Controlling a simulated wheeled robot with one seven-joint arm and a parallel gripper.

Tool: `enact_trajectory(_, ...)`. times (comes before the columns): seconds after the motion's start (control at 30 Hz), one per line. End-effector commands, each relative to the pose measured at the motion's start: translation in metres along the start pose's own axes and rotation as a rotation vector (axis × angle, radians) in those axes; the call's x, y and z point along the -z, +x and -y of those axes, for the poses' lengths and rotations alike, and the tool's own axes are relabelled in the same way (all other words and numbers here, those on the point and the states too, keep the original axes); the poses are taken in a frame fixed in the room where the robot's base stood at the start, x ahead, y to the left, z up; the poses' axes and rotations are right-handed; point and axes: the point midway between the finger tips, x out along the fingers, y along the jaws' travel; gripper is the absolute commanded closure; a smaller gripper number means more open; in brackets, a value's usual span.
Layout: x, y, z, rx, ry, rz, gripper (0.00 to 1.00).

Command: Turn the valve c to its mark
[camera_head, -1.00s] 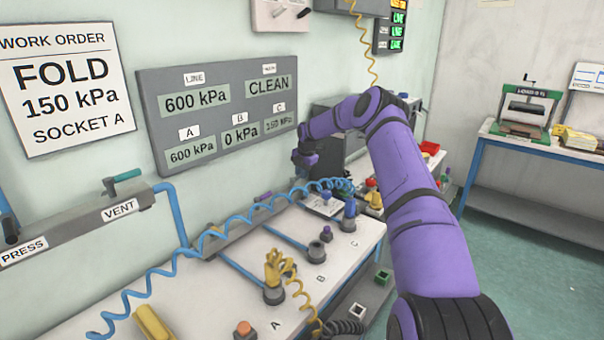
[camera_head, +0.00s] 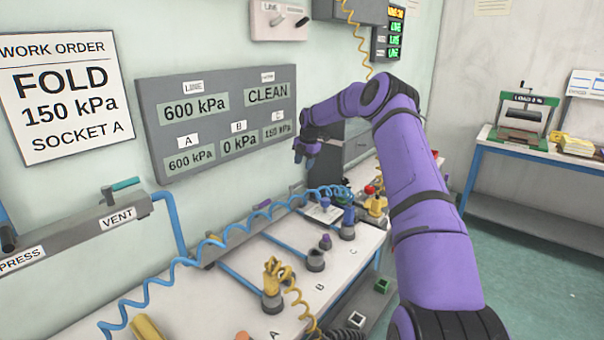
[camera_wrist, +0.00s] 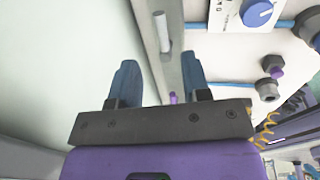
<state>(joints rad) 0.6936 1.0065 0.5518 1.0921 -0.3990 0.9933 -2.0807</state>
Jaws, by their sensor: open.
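My gripper (camera_head: 305,154) hangs above the back of the bench, near the wall, with its fingers pointing down. In the wrist view its two blue-grey fingers (camera_wrist: 160,85) are apart, with nothing held between them. Below them runs a grey rail with a pale rod (camera_wrist: 162,32) and a small purple piece (camera_wrist: 173,97). A blue knob (camera_wrist: 258,13) on a white marked plate lies to the right of the fingers. I cannot tell which of these is valve c, and its mark is not readable. The C label (camera_head: 355,253) is on the bench beside a socket holding a blue fitting (camera_head: 348,218).
A coiled blue hose (camera_head: 215,240) runs along the bench. Socket B (camera_head: 316,260) and a yellow fitting (camera_head: 272,275) at socket A stand nearer. The wall panel (camera_head: 215,120) reads A 600, B 0, C 150 kPa. A dark grey box (camera_head: 355,150) stands behind my gripper.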

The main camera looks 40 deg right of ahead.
Motion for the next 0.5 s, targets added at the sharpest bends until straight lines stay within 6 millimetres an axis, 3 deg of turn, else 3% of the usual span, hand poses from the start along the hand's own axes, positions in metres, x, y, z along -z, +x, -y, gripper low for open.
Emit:
enact_trajectory(0.2, 0.000, -0.021, 0.000, 0.000, 0.000, 0.000, 0.57)
enact_trajectory(0.5, 0.000, -0.024, 0.000, 0.000, 0.000, -0.001, 0.57)
